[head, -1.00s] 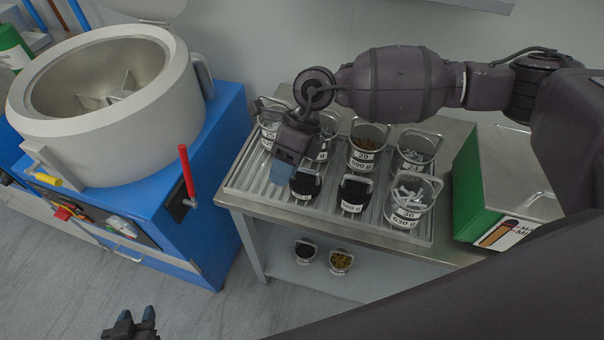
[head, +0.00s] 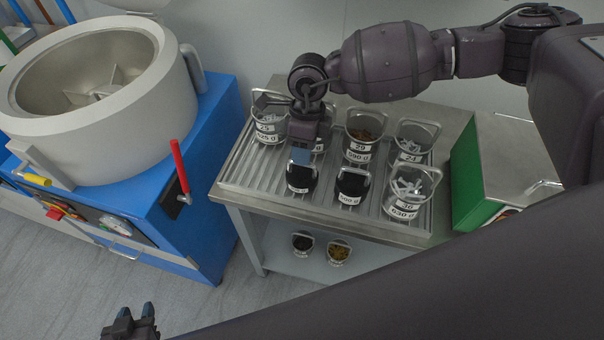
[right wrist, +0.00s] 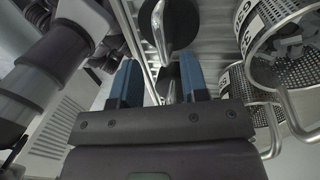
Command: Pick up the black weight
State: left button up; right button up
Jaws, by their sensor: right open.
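Two black weights stand side by side in the front row of the ribbed metal tray (head: 262,180): a left one (head: 302,178) and a right one (head: 352,187), each with a pale label. In the right wrist view, one black weight with a metal handle (right wrist: 181,24) is at the top, and another dark one (right wrist: 168,84) lies partly hidden between the fingers. My right gripper (head: 301,156) points down just over the left black weight, covering its top. In the wrist view its blue fingers (right wrist: 161,84) are apart with nothing clamped. My left gripper (head: 136,312) is open and empty at the bottom left.
Labelled wire baskets crowd around: a front right one (head: 407,204), a brown-filled one (head: 362,145) and a back left one (head: 269,128). A green and steel box (head: 500,165) stands at right, a blue machine (head: 200,215) at left. Two small buckets sit on the lower shelf (head: 280,262).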

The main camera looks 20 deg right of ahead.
aim_at(302, 171)
jog(key=f, duration=0.4)
jog(key=shift+s+a+f, duration=0.2)
jog(key=shift+a+f, duration=0.1)
jog(key=shift+f, duration=0.1)
grip_shut()
